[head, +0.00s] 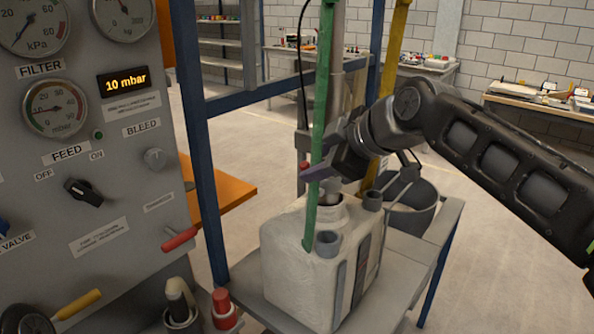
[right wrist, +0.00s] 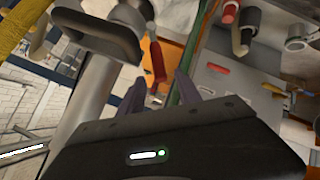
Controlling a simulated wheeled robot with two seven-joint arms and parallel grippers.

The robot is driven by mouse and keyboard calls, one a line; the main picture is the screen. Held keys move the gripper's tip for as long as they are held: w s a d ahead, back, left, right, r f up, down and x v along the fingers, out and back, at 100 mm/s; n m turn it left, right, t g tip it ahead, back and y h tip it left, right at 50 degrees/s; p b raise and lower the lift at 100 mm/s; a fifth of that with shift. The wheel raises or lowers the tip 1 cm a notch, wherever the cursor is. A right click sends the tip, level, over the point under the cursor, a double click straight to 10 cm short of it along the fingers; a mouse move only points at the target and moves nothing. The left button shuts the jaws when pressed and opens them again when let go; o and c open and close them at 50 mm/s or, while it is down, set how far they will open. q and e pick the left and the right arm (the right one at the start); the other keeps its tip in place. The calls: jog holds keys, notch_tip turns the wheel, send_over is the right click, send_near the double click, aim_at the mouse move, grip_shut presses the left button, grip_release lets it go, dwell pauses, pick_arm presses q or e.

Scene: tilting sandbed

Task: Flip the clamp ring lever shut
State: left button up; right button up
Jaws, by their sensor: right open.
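A lever with a red grip (right wrist: 157,61) shows in the right wrist view, just beyond my right gripper (right wrist: 158,90). Its red end (head: 304,165) shows small in the head view, left of the green upright bar. My right gripper (head: 320,171) is open, above the white block-shaped vessel, with its fingers pointing left. In the right wrist view the red grip appears in line with the gap between the fingers; I cannot tell whether they touch it. The clamp ring itself is largely hidden behind the bar and my gripper. My left gripper is not in view.
The green bar (head: 320,110) stands close to my right gripper. The white vessel (head: 300,280) with grey necks sits on a grey table. A grey bucket (head: 412,215) stands behind it. A gauge panel (head: 110,200) with a red handle (head: 179,239) fills the left.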

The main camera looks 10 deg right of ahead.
jog(key=x, duration=0.7)
jog(key=shift+w+f, duration=0.1)
jog(key=shift+c, duration=0.5)
grip_shut()
dwell(0.8)
